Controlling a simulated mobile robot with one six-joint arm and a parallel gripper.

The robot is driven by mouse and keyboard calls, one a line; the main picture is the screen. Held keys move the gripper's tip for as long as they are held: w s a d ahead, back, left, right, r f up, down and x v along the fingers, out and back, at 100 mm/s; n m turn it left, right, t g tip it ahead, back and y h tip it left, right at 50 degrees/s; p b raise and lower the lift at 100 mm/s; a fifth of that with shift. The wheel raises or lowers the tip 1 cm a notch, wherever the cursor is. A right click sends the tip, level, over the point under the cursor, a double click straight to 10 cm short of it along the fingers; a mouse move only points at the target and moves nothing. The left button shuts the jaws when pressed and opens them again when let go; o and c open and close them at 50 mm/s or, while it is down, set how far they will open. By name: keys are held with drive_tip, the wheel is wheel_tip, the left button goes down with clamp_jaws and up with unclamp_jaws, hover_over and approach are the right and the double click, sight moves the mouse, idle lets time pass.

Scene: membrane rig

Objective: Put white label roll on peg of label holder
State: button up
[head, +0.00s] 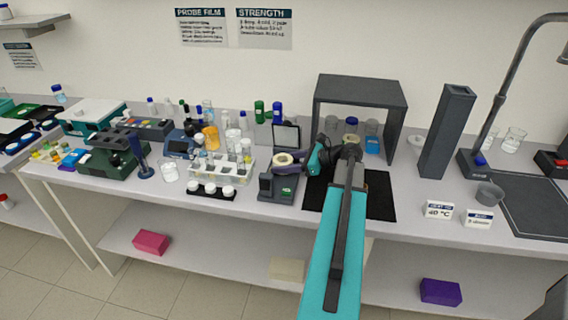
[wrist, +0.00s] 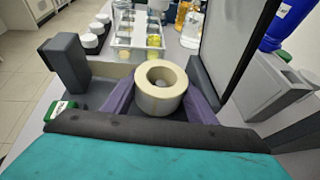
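A cream-white label roll (wrist: 160,88), a thick ring with an open hole, sits between the two purple fingers of my gripper (wrist: 150,101) in the wrist view. The fingers press against both its sides. In the head view the roll (head: 284,160) shows at the tip of my gripper (head: 290,164), over the back of a dark grey device (head: 277,190) that looks like the label holder. The device's upright block (wrist: 66,62) stands left of the roll in the wrist view. A small pale spot shows inside the hole; I cannot tell whether it is a peg.
A rack of tubes (head: 222,176) and a dark strip with white-capped jars (head: 211,190) stand left of the device. A dark frame (head: 287,135) stands behind it. A grey shelf box (head: 361,90) stands behind my arm. A black mat (head: 380,205) lies right.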

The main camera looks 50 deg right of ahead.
drive_tip(key=o, duration=0.5)
drive_tip(key=shift+r, duration=0.1)
drive_tip(key=shift+o, duration=0.2)
drive_tip(key=shift+d, duration=0.1)
drive_tip(key=shift+r, duration=0.1)
drive_tip(key=shift+d, duration=0.1)
drive_tip(key=b+v, duration=0.2)
drive_tip(key=v, duration=1)
drive_tip(key=shift+s+b, duration=0.3)
drive_tip(key=shift+b, duration=0.05)
drive_tip(key=shift+s+r, duration=0.25)
drive_tip(key=shift+s, duration=0.25)
